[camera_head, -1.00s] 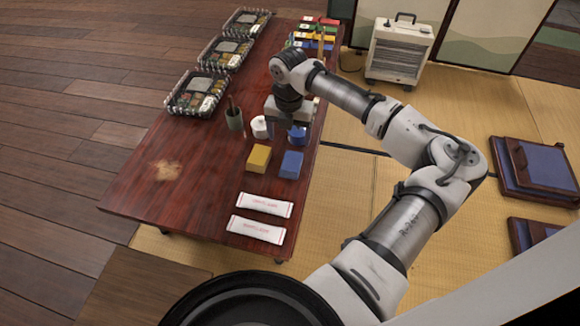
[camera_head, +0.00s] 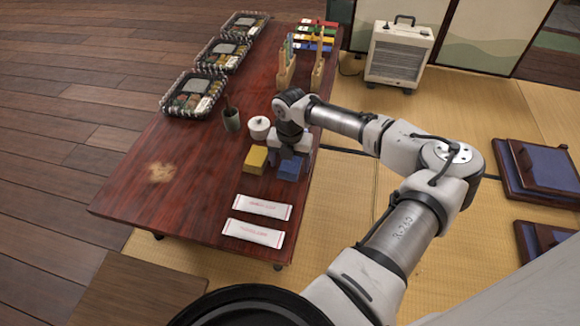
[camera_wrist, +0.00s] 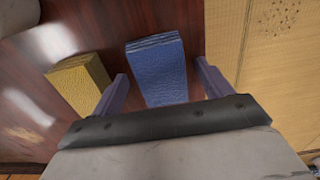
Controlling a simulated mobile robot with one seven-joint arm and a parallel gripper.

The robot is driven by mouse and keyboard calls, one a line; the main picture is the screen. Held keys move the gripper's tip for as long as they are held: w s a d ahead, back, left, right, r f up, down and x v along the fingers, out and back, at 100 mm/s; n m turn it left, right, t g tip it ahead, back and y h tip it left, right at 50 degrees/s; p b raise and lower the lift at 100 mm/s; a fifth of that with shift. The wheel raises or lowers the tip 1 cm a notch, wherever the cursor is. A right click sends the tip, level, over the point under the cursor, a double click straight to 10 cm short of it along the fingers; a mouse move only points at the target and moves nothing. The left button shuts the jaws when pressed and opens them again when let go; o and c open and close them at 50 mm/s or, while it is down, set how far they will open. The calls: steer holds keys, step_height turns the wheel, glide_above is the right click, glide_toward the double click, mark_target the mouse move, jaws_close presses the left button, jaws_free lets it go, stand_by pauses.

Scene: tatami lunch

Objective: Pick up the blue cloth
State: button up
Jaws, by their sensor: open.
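The blue cloth (camera_wrist: 158,72) is a folded, textured block on the dark red wooden table. In the wrist view it lies between my two open fingers, with a gap on either side. In the head view the blue cloth (camera_head: 289,169) is partly hidden under my gripper (camera_head: 291,150), which is right above it. My gripper (camera_wrist: 164,90) is open and empty in the wrist view. A yellow cloth (camera_wrist: 80,80) lies just left of the left finger; it also shows in the head view (camera_head: 256,160).
Two white wrapped packets (camera_head: 263,207) lie at the table's near end. A white lidded pot (camera_head: 259,127) and a dark cup (camera_head: 231,120) stand behind the cloths. Wooden racks (camera_head: 287,66) and several bento trays (camera_head: 193,95) are farther back. The table's right edge is close.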

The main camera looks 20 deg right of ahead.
mark_target(290, 163)
steer(key=c, duration=1.1)
steer(key=shift+o, duration=0.2)
steer(key=shift+r, duration=0.15)
step_height(290, 163, up, 20)
steer(key=p, duration=0.6)
steer(key=o, duration=0.4)
steer(key=c, duration=0.3)
